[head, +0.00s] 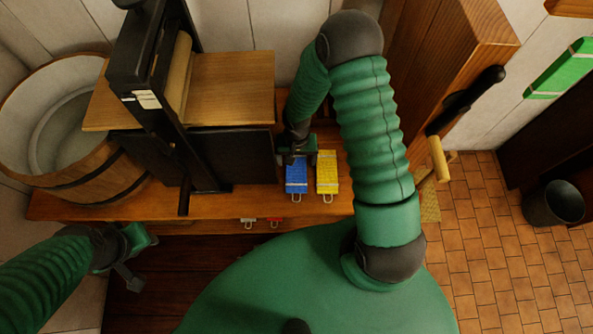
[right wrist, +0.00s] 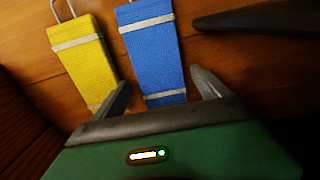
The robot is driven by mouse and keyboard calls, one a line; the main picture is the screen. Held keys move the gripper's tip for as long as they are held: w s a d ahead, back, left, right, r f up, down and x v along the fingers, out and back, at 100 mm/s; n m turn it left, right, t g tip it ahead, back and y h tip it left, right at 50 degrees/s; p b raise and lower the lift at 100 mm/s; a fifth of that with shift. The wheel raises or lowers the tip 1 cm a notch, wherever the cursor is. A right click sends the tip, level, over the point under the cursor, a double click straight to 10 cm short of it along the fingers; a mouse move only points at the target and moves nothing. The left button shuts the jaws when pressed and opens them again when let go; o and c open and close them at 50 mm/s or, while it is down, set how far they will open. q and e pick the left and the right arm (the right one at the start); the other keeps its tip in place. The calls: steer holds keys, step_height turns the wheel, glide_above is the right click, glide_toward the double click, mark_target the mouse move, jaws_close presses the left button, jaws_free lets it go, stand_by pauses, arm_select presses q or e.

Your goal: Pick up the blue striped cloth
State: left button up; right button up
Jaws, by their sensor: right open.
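The blue striped cloth (head: 296,178) lies folded on the wooden shelf, with pale bands across it and a metal loop at its near end. In the right wrist view the blue cloth (right wrist: 155,52) lies ahead of my right gripper (right wrist: 165,88), its banded end between the two open fingers. The right gripper also shows in the head view (head: 297,157) at the far end of the cloth. Whether the fingers touch the cloth I cannot tell. My left gripper (head: 132,258) is at the lower left, away from the shelf; its jaw state is unclear.
A yellow cloth (head: 327,172) lies close beside the blue one, also in the right wrist view (right wrist: 82,62). A black press with wooden boards (head: 232,85) stands left of the cloths. A wooden tub (head: 95,170) is farther left. A dark bar (right wrist: 258,22) lies near the right finger.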

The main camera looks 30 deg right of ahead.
steer(key=shift+a+f, duration=0.1)
steer(key=shift+c, duration=0.4)
steer(key=c, duration=1.4)
